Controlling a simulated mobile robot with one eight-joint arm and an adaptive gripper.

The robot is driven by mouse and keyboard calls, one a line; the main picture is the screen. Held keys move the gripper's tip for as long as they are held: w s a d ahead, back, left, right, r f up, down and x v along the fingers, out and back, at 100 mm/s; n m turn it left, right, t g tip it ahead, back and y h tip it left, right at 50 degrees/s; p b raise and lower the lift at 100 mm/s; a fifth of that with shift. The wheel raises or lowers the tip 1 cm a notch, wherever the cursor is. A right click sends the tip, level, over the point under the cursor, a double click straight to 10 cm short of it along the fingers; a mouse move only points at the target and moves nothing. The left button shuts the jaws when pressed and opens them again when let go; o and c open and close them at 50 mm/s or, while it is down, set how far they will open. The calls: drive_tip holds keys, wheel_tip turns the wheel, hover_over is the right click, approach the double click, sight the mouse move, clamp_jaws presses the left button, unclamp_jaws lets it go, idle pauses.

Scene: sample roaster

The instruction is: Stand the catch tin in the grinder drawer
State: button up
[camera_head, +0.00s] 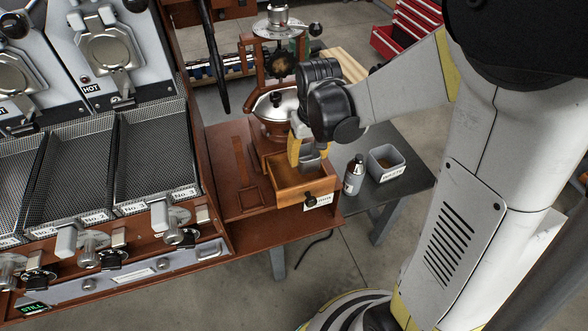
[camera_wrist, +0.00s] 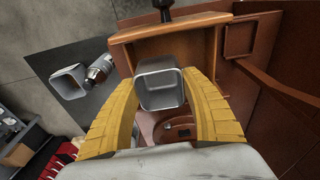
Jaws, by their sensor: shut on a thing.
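The catch tin (camera_wrist: 160,86) is a small open metal box, held between the two yellow fingers of my gripper (camera_wrist: 163,100) in the wrist view. In the head view my gripper (camera_head: 308,153) is above the back part of the grinder drawer, and the grey tin (camera_head: 313,162) shows below its fingers. The grinder drawer (camera_head: 309,191) is an open wooden box with a dark knob, pulled out at the base of the grinder (camera_head: 273,122). The wrist view also shows the drawer (camera_wrist: 188,27), partly behind the tin. I cannot tell whether the tin touches the drawer floor.
The roaster's mesh trays (camera_head: 157,153) fill the left. The wooden bench (camera_head: 237,208) left of the drawer has a bare stretch.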

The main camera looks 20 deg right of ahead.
drive_tip(key=shift+w+a+f+b, duration=0.35)
drive_tip(key=shift+w+a+f, duration=0.55)
drive_tip(key=shift+a, duration=0.25)
drive_tip(key=shift+s+f+b, duration=0.1)
drive_tip(key=shift+f+b, duration=0.75)
drive_tip(key=shift+f, duration=1.1)
drive_tip(key=shift+f, duration=0.2)
drive_tip(key=o, duration=1.3)
drive_tip(key=shift+c, duration=0.2)
drive_tip(key=shift+r, duration=0.1)
